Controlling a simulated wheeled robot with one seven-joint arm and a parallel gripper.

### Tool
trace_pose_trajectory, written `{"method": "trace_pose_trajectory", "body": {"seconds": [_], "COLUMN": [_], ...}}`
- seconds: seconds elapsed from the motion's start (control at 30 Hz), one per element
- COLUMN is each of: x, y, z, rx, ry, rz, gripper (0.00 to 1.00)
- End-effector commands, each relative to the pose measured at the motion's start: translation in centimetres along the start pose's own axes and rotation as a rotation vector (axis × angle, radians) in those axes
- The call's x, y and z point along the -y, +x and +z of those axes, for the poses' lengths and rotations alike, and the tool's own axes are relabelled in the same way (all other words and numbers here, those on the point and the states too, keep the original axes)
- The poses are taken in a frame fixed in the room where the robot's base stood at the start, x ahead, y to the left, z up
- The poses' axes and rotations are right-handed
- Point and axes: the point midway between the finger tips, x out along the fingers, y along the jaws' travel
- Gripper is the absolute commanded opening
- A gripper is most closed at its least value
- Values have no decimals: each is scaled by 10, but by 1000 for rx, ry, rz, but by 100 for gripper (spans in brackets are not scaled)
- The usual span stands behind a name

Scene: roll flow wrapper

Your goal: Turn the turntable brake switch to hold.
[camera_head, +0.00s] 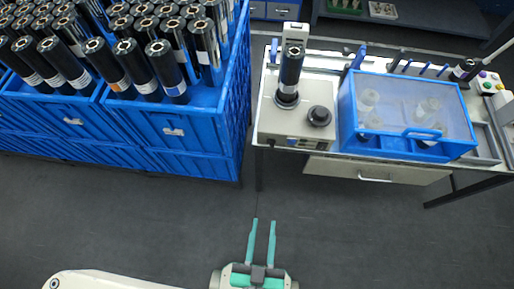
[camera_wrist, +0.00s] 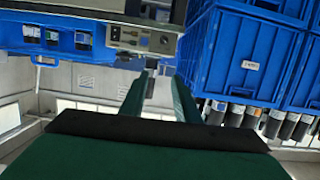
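The cream wrapper unit (camera_head: 283,125) stands at the left end of the workbench. A black roll (camera_head: 291,70) stands upright on it, with a round black knob-like part (camera_head: 319,116) beside it. Its front panel (camera_head: 292,142) carries small controls. The panel also shows near the top of the wrist view, which looks upside down, with a grey plate (camera_wrist: 125,35) and small dark round controls (camera_wrist: 145,41). I cannot tell which is the brake switch or how it is set. My gripper (camera_head: 263,222) is open and empty, over the floor and well short of the unit. Its green fingers (camera_wrist: 160,78) point towards the bench.
Blue crates (camera_head: 195,150) full of black rolls stand left of the bench, close to the unit. A blue clear-lidded box (camera_head: 408,142) sits right of the unit. A drawer (camera_head: 375,172) is under the bench. The floor (camera_head: 350,235) between me and the bench is clear.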

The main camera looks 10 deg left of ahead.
Motion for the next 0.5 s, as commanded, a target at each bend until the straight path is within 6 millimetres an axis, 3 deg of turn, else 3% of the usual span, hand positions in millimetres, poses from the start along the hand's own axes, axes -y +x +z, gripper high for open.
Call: {"method": "trace_pose_trajectory", "body": {"seconds": [0.17,0.5], "x": [1,4], "y": [34,144], "z": [21,57], "rx": [-47,-165], "ry": [-89,-357], "rz": [4,35], "gripper": [29,29]}}
